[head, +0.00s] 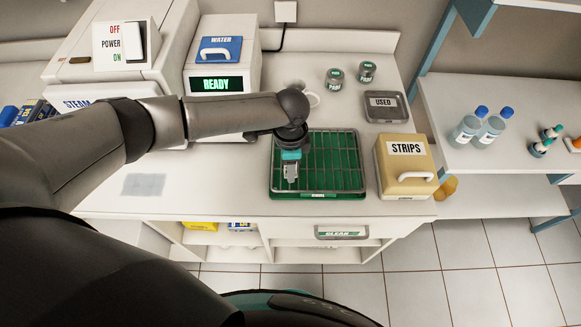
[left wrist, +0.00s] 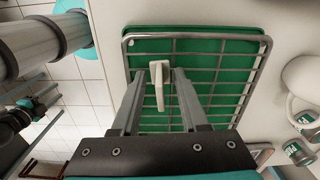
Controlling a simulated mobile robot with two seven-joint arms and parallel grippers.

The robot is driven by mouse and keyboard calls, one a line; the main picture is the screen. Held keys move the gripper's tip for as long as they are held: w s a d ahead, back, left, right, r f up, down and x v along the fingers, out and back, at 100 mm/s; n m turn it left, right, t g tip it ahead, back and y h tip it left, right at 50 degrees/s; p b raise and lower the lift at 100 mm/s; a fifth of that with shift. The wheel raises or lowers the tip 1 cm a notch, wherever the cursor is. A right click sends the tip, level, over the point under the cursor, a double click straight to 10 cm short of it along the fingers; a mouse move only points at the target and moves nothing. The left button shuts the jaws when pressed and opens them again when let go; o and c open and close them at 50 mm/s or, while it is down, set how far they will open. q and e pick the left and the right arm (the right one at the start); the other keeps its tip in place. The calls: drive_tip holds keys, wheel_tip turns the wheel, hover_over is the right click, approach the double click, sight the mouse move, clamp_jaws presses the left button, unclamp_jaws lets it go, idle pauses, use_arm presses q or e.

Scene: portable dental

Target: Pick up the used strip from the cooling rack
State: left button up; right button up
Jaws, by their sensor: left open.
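The cooling rack (head: 345,160) is a wire grid over a green tray on the white counter. My left gripper (head: 290,178) is over the rack's left part, pointing down. In the left wrist view my left gripper (left wrist: 160,100) is open, its two fingers apart. A small cream-white strip (left wrist: 159,88) with a wider end shows between the fingers, at the rack (left wrist: 225,85). I cannot tell whether either finger touches it. In the head view the gripper hides the strip. My right gripper is not seen clearly in either view.
A box marked STRIPS (head: 404,172) stands right of the rack. A tray marked USED (head: 386,106) is behind it, with two small jars (head: 335,79) nearby. A water unit (head: 222,65) stands at the back left. The counter's front left is mostly clear.

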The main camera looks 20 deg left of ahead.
use_arm(q)
clamp_jaws()
drive_tip(key=shift+r, duration=0.15)
idle(0.6)
